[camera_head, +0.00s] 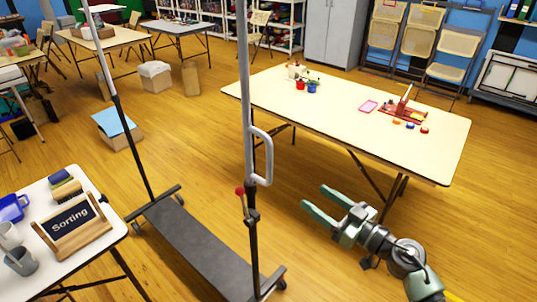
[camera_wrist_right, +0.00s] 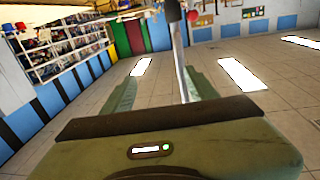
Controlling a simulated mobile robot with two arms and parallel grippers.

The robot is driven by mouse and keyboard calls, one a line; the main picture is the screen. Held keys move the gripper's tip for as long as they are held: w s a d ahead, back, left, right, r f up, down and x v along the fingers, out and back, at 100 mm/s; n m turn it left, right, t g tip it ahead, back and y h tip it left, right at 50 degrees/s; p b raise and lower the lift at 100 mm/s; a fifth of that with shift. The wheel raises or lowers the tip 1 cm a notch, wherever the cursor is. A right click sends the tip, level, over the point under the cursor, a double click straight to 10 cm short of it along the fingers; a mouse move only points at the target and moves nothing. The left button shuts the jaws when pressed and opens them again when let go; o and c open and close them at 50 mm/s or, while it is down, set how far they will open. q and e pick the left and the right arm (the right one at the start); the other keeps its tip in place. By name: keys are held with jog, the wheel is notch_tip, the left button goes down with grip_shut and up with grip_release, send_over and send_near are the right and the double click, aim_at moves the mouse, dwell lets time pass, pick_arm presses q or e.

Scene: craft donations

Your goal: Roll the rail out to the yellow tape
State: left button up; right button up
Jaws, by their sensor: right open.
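The rail is a wheeled rack with a dark base (camera_head: 195,245) and two tall upright posts, grey above and black below. Its near post (camera_head: 246,80) carries a pale loop handle (camera_head: 265,158) and, lower down, a red knob (camera_head: 240,191). My right gripper (camera_head: 314,198) is open and empty, to the right of the near post and apart from it, with its fingers pointing towards it. In the right wrist view the post (camera_wrist_right: 183,70) shows beyond the open fingers, with the red knob (camera_wrist_right: 193,16) beside it. The rail's top is cut off. I see no yellow tape. My left gripper is out of view.
A long table (camera_head: 350,110) with craft items stands right of the rail. A smaller table (camera_head: 95,240) with a "Sorting" sign (camera_head: 72,218) stands front left. A box with a blue top (camera_head: 115,122) lies on the floor beyond the rail. Open wooden floor surrounds the base.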

notch_tip(320, 180, up, 5)
jog(key=s+a+n+g, duration=0.1)
jog(key=a, duration=0.1)
jog(key=y+b, duration=0.1)
jog(key=b, duration=0.2)
send_near(269, 179)
jog(key=w+a+r, duration=0.3)
jog(key=w+r, duration=0.1)
jog(key=shift+n+g, duration=0.3)
jog(key=p+x, duration=0.1)
jog(key=x, duration=0.1)
jog(key=p+x, duration=0.1)
jog(key=x, duration=0.1)
jog(key=p+x, duration=0.1)
jog(key=shift+a+r, duration=0.4)
jog(key=shift+a, duration=0.1)
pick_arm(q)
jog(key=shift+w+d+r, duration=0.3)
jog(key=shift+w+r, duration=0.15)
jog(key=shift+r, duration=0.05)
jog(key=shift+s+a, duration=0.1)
pick_arm(e)
grip_shut()
